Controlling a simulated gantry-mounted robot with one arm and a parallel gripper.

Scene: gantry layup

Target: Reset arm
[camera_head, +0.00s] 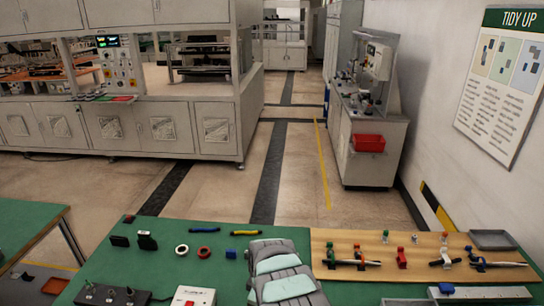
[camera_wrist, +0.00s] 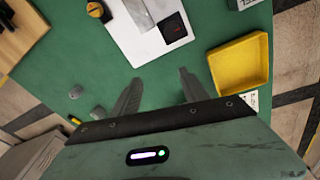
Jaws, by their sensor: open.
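My gripper (camera_wrist: 158,80) shows in the wrist view with its two dark fingers spread apart. Nothing is between the fingers; only the green table top (camera_wrist: 110,60) shows there. A white board with a dark square piece (camera_wrist: 174,28) on it lies beyond the fingertips. The gripper's fingers are not visible in the head view.
A yellow tray (camera_wrist: 241,62) lies right of the fingers. An orange and black knob (camera_wrist: 96,9) and small grey pieces (camera_wrist: 98,113) lie left. In the head view, a wooden board (camera_head: 345,243) with several tools lies right, and two pens (camera_head: 205,230) lie at the back.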

